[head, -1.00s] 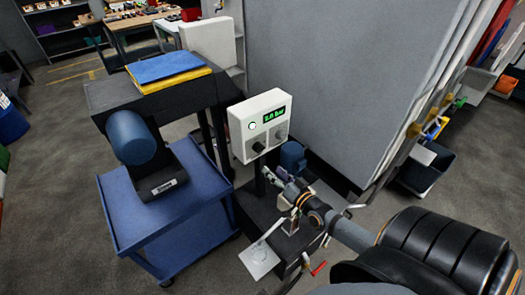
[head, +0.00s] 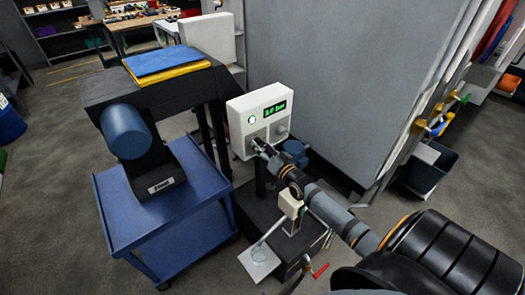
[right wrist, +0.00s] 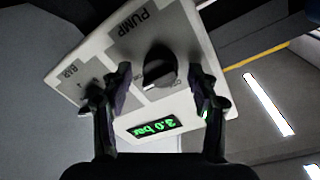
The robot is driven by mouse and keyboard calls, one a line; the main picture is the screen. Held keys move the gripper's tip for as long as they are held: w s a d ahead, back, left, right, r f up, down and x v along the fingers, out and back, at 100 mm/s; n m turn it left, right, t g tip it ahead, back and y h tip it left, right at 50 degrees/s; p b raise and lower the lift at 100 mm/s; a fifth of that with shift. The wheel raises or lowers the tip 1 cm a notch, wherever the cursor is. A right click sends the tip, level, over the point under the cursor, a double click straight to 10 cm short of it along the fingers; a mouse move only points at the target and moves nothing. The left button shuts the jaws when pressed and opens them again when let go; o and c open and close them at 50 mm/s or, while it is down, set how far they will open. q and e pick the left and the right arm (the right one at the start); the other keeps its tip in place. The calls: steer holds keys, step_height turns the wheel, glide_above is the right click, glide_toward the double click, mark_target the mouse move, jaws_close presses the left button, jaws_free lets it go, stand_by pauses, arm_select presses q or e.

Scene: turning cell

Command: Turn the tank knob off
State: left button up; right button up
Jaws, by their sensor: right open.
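The white control box (head: 240,112) stands on a post, with a green display (head: 275,108) reading 3.0 bar. A grey knob (head: 282,129) is on its right side in the head view. My right gripper (head: 260,146) is at the lower part of the box face, hiding the dark knob there. In the right wrist view the box face (right wrist: 75,62) is close and its display upside down. A dark knob (right wrist: 158,68) with a light mark lies between my open right fingers (right wrist: 160,90), apparently untouched. A PUMP label shows near it; I see no TANK label. My left gripper is out of view.
A blue cart (head: 185,205) with a black stand and blue cylinder (head: 126,131) is on the left. A dark base unit (head: 270,215) with a red-handled lever is below the box. A large grey cabinet (head: 335,75) stands behind.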

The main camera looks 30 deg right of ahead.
steer(key=c, duration=1.2)
steer(key=shift+o, duration=0.2)
steer(key=shift+n, duration=0.4)
steer(key=n+p, duration=0.1)
steer(key=n, duration=0.8)
steer(key=n+y+p, duration=0.1)
steer(key=n+p, duration=0.1)
steer(key=n, duration=0.6)
steer(key=shift+f+n+t, duration=0.15)
steer(key=shift+n+t, duration=0.25)
steer(key=shift+d+n+y, duration=0.1)
steer(key=shift+n+y, duration=0.2)
